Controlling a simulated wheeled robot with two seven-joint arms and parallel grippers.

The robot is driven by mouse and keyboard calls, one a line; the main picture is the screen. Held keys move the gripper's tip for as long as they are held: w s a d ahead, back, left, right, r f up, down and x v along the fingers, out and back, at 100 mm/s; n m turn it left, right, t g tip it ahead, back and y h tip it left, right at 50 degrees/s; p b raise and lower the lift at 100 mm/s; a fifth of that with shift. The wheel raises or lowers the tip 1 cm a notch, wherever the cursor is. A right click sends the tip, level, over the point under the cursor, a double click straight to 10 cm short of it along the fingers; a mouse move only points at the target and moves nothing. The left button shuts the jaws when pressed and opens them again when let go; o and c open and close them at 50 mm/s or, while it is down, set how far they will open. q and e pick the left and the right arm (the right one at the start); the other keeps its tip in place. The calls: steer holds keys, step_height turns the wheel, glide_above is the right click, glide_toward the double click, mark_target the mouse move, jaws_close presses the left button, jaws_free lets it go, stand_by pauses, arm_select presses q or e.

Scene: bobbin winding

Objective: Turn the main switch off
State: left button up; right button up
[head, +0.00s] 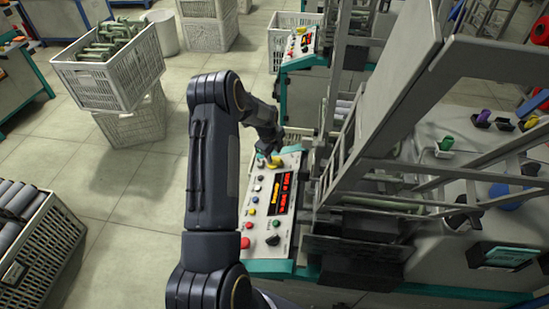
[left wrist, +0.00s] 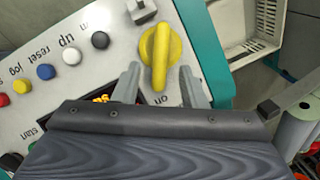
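The main switch is a yellow rotary knob (left wrist: 158,52) on the light grey control panel (left wrist: 105,80). In the left wrist view its grip bar runs nearly up and down, with the lower end near an upside-down "on" label. In the head view the knob (head: 275,162) shows at the panel's far end, partly covered by my gripper. My left gripper (left wrist: 160,76) is open, with one finger on each side of the knob's lower part. Gaps seem to show between the fingers and the knob; contact is not clear. My right gripper is not in view.
The panel also carries a red display (head: 283,193), a red button (head: 246,243) and several coloured buttons. The grey machine frame (head: 345,170) rises close on the right. Crates (head: 110,70) stand on the floor at left, with open floor between.

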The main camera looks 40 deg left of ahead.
mark_target(274, 158)
arm_select(q)
steer(key=shift+x, duration=1.9)
jaws_close()
